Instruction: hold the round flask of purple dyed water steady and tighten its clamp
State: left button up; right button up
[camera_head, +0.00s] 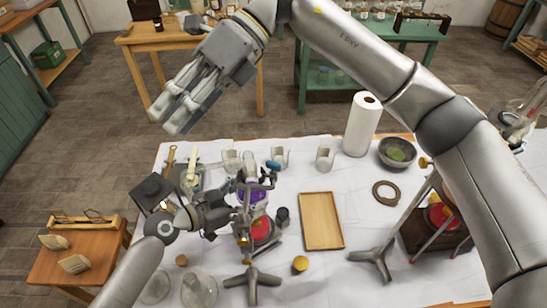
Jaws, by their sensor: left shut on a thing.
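The round flask of purple dyed water (254,194) is upright on a lab stand (252,279) at the middle of the white-covered table. Black clamp parts (265,178) are around its upper part. A red round thing (262,229) is below it. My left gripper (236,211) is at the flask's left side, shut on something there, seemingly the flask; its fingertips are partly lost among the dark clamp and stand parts. My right gripper (170,116) is high up, left of and well away from the flask, with fingers apart and nothing between them.
A wooden tray (321,221) and a dark ring (386,193) lie right of the stand. A paper towel roll (362,124), a bowl (397,152) and glass beakers (325,159) stand behind. A second stand (374,262) is at right, partly behind my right arm. Clear glassware (199,290) is at front left.

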jog(key=w+d+f+t+h, duration=0.3)
jog(key=d+f+h, duration=0.1)
jog(key=d+f, duration=0.1)
jog(key=m+t+h, duration=0.1)
jog(key=t+h, duration=0.2)
jog(key=h, duration=0.3)
send_near(274, 162)
notch_tip(274, 162, down, 9)
jog(key=shift+s+d, duration=0.1)
jog(key=shift+s, duration=0.05)
grip_shut()
